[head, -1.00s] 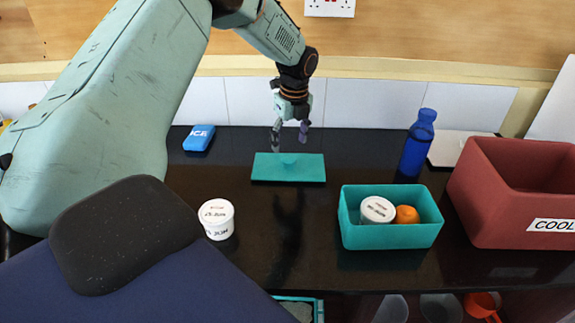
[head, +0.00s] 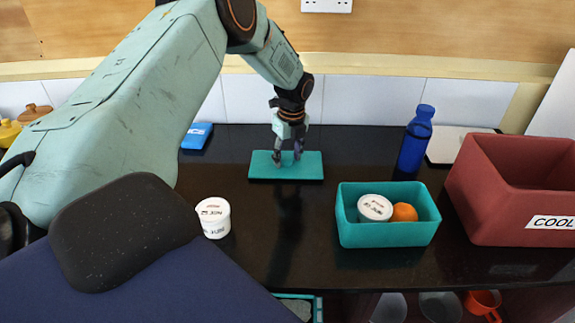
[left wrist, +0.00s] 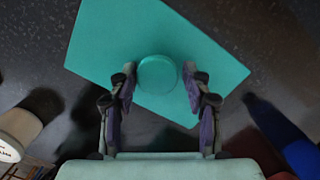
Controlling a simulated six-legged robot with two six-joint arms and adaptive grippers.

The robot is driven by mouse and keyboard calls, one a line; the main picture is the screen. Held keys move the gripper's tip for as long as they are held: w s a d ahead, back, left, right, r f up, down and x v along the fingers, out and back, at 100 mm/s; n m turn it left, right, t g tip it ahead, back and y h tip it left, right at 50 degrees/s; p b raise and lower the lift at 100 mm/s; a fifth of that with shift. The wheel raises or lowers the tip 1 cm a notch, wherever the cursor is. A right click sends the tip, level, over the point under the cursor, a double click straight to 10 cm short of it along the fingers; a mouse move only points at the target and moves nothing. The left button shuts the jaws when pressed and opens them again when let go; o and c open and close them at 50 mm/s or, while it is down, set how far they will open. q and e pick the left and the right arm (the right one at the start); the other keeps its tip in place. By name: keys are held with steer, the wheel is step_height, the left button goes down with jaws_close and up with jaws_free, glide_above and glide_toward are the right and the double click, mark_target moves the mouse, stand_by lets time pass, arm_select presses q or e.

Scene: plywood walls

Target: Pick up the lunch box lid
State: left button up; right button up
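The lunch box lid (head: 314,166) is a flat teal rectangle lying on the black counter. In the left wrist view the lid (left wrist: 110,45) shows a round knob (left wrist: 157,74) in its middle. My left gripper (head: 288,160) is down at the lid, its fingers on either side of the knob. In the left wrist view the left gripper (left wrist: 160,90) is open, with a gap showing between each fingertip and the knob. The teal lunch box (head: 388,234) stands open to the right, holding a white tub (head: 374,208) and an orange (head: 404,212). My right gripper is not in view.
A blue ice pack (head: 197,136) lies left of the lid, and a white tub (head: 214,218) stands in front left. A blue bottle (head: 415,142) and a red cooler (head: 510,205) stand at the right.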

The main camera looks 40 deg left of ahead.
arm_select(q)
steer(key=shift+s+r, duration=0.15)
steer(key=shift+s, duration=0.15)
steer(key=shift+c, duration=1.4)
steer(key=shift+a, duration=0.1)
steer(key=shift+c, duration=0.9)
steer(key=shift+w, duration=0.1)
steer(key=shift+c, duration=1.3)
